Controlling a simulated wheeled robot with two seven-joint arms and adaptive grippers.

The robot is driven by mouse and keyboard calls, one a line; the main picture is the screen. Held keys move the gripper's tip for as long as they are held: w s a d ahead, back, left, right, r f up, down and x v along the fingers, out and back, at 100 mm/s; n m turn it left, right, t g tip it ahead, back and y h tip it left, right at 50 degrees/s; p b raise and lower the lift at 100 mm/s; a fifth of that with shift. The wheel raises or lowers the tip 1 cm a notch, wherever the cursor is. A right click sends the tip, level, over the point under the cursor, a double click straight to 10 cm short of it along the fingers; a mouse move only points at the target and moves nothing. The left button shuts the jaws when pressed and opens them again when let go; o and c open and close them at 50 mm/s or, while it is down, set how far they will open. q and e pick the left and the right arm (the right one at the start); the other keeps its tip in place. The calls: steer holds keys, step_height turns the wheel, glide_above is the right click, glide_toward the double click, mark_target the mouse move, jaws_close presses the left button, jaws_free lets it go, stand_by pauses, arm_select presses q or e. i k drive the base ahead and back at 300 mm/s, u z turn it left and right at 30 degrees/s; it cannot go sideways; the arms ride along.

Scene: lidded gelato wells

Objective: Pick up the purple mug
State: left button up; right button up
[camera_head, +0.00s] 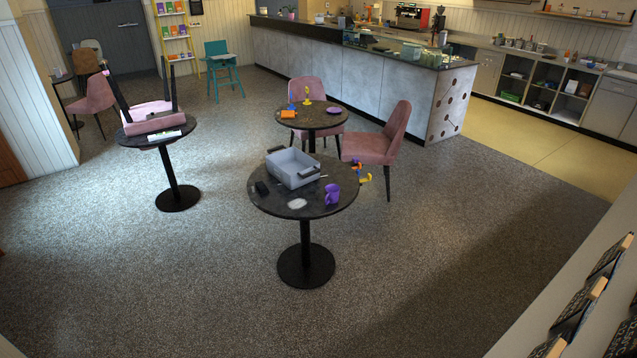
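A purple mug (332,195) stands on the near round dark table (279,207), close to its right front edge. A grey open bin (293,168) sits behind and left of the mug on the same table. The mug looks upright; its handle is too small to make out clearly. Neither of my grippers is in the view.
A black item (261,188) and a whitish patch (297,203) are on the near table. Small yellow and orange pieces show by its right edge. Pink chairs (377,147) and another round table (290,122) stand behind. The floor in front (200,285) is clear.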

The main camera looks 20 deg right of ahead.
mark_target(332, 191)
steer(key=i, duration=1.95)
steer(key=z, duration=1.05)
